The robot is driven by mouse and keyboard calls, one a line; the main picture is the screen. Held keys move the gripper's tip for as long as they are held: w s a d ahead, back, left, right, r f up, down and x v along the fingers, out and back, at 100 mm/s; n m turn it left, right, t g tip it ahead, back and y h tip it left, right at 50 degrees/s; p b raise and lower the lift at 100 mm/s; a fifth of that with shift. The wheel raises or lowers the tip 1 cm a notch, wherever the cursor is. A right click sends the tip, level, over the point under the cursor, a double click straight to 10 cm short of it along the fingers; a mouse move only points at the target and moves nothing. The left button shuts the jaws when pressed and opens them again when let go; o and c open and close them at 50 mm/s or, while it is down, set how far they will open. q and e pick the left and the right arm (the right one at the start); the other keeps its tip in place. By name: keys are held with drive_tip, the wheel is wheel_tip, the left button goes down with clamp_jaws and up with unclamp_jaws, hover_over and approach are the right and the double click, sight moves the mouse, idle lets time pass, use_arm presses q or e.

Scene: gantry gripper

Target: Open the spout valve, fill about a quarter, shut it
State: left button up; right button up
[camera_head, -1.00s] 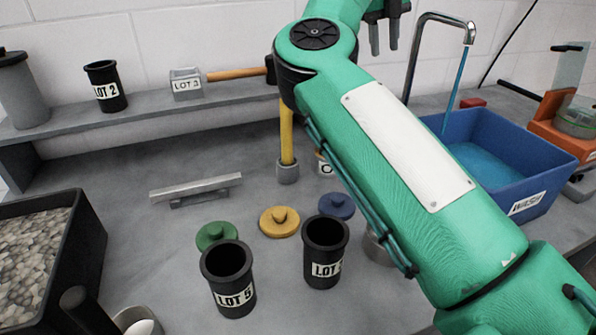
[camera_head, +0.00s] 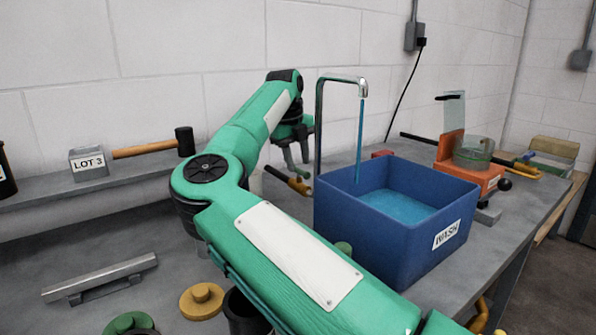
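A grey spout (camera_head: 319,125) curves over the blue bin (camera_head: 385,244), which is labelled WASH. A thin blue stream (camera_head: 359,140) runs from the spout's mouth into the bin. Blue water (camera_head: 400,207) covers the bin's floor below the rim; its exact depth is hard to judge. My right gripper (camera_head: 297,172) points down just left of the spout's post, with a gap between its fingers and nothing seen in it. A yellow and black handle-like part (camera_head: 290,180) shows close by the fingers; I cannot tell whether they touch. My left gripper is out of view.
A hammer (camera_head: 145,149) and the LOT 3 block (camera_head: 88,163) sit on the back shelf. A metal bar (camera_head: 100,277) and a yellow lid (camera_head: 201,300) lie at left. An orange stand (camera_head: 470,172) with a glass dish is right of the bin.

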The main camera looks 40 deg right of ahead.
sight(299, 173)
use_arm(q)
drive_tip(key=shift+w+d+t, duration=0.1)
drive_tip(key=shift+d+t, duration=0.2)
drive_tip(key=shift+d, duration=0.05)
use_arm(e)
drive_tip(key=shift+d+f, duration=0.15)
drive_tip(key=shift+f, duration=0.5)
drive_tip(key=shift+d+f, duration=0.15)
drive_tip(key=shift+f, duration=0.5)
clamp_jaws()
